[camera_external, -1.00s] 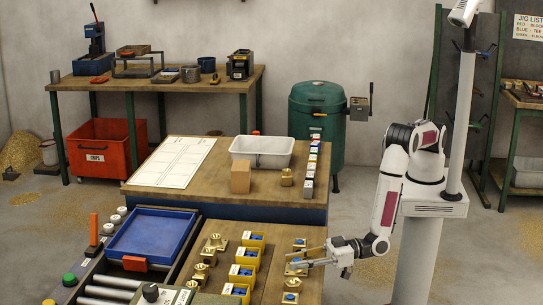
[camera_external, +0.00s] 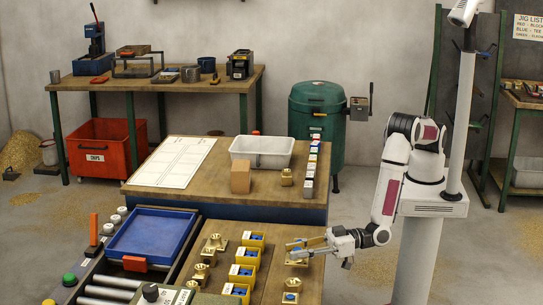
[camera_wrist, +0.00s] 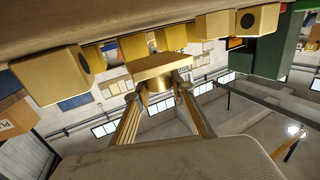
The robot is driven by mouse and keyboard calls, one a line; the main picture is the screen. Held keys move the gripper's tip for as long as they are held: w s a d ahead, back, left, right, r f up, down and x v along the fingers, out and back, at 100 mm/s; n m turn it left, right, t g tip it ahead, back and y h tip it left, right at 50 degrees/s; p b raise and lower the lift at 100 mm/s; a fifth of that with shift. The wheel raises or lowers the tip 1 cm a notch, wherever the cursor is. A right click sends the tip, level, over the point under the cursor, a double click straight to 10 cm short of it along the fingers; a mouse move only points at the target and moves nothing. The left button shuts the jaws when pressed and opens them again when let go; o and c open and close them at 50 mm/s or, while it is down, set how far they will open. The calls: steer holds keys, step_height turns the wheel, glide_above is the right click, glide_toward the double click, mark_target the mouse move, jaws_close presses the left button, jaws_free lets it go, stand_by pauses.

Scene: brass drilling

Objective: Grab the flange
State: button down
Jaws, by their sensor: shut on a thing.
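My gripper (camera_external: 293,249) is low over the right side of the wooden parts bench, its fingers pointing left. In the wrist view its two fingertips (camera_wrist: 160,92) are shut on a brass flange (camera_wrist: 165,67), a square plate with a round boss between the fingers. In the external view the fingers partly cover the held flange, and I cannot tell whether it touches the bench. Another brass part (camera_external: 297,262) is just in front of the fingers. A brass part with a blue centre (camera_external: 290,297) sits nearer the front.
Yellow bins (camera_external: 245,256) with blue contents stand in a row left of my gripper, with brass fittings (camera_external: 208,255) beyond them. A blue tray (camera_external: 152,236) lies farther left. Behind are a white bin (camera_external: 262,151) and a cardboard box (camera_external: 240,177).

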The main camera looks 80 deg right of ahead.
steer(key=shift+r, duration=3.2)
